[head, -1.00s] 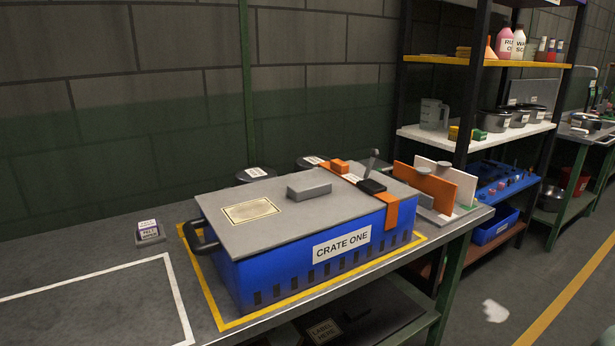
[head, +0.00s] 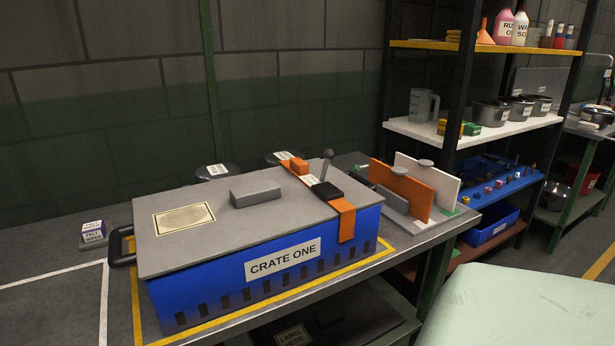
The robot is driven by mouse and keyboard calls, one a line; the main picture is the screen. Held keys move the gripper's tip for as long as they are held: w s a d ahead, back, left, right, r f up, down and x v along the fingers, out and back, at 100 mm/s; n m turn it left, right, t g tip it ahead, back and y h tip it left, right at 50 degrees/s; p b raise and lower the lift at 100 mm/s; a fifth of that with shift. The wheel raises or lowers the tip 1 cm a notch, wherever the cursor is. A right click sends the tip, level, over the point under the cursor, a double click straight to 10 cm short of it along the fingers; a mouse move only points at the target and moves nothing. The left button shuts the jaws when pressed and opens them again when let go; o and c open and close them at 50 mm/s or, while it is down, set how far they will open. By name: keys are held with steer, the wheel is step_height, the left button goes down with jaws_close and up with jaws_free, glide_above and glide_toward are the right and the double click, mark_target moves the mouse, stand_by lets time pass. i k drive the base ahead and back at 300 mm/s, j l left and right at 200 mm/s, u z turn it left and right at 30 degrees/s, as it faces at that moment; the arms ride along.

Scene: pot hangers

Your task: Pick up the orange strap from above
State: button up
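The orange strap (head: 346,222) runs over the grey lid (head: 210,232) of the blue crate (head: 213,298) near its right end. Its front end hangs down over the crate's front wall. The strap's far end is hidden behind the lid. My gripper is not in view.
The crate stands inside a yellow outline on the grey bench. Upright orange (head: 403,188) and white (head: 431,180) boards stand just right of it. A small labelled box (head: 93,234) sits at left. Shelves (head: 460,136) stand behind right.

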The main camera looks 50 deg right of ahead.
mark_target(332, 195)
steer(key=k+l+u, duration=0.1)
steer(key=l, duration=0.3)
steer(key=k+l, duration=0.1)
steer(key=l, duration=0.25)
steer(key=k+l+u, duration=0.15)
steer(key=l, duration=0.25)
steer(key=k+l, duration=0.1)
steer(key=l, duration=0.3)
steer(key=k+l, duration=0.15)
steer(key=l, duration=0.25)
steer(key=k+l, duration=0.1)
steer(key=l, duration=0.3)
steer(key=k+l, duration=0.15)
steer(key=l, duration=0.25)
steer(key=k+l, duration=0.1)
steer(key=l, duration=0.3)
steer(key=i, duration=1)
